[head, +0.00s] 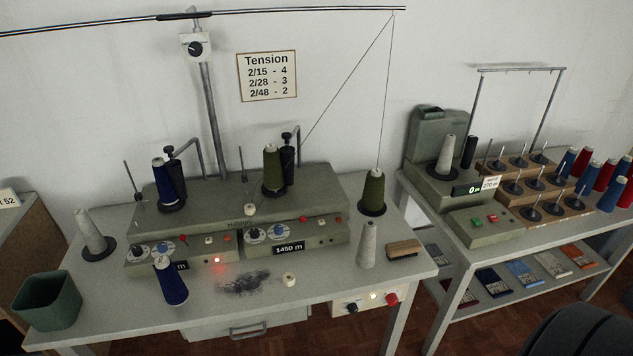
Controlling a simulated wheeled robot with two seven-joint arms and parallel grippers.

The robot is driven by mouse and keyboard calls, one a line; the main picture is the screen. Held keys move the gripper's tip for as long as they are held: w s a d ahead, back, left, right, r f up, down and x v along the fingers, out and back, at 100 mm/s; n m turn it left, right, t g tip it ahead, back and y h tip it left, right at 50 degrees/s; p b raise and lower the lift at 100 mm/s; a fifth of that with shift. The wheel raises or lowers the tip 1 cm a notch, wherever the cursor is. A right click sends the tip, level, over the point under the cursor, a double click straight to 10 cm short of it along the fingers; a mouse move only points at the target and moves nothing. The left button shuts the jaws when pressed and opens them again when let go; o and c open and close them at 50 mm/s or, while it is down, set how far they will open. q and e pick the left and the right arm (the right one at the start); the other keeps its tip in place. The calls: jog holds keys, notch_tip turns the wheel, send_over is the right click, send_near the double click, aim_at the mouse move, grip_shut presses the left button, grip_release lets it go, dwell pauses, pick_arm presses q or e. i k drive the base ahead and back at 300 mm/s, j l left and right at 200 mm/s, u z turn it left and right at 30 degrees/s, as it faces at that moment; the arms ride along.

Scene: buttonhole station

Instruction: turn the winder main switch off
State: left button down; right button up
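The winder (240,215) is a grey two-head machine on the left table. A small pale switch box (364,301) hangs under the table's front edge at the right. It carries a dark knob (352,308), a glowing pale lamp (373,295) and a red button or knob (391,300). No label names the main switch, and the knob's setting is too small to read. A red light (217,260) glows on the winder's left front panel. Neither of my grippers shows in the head view.
A grey cone (367,246) and a brush (404,249) stand near the table edge above the box. Dark lint (246,284) lies in front of the winder. A green bin (47,301) stands at left. A dark rounded object (585,330) fills the lower right corner.

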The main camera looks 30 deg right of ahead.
aim_at(392, 299)
jog(key=z, duration=1.35)
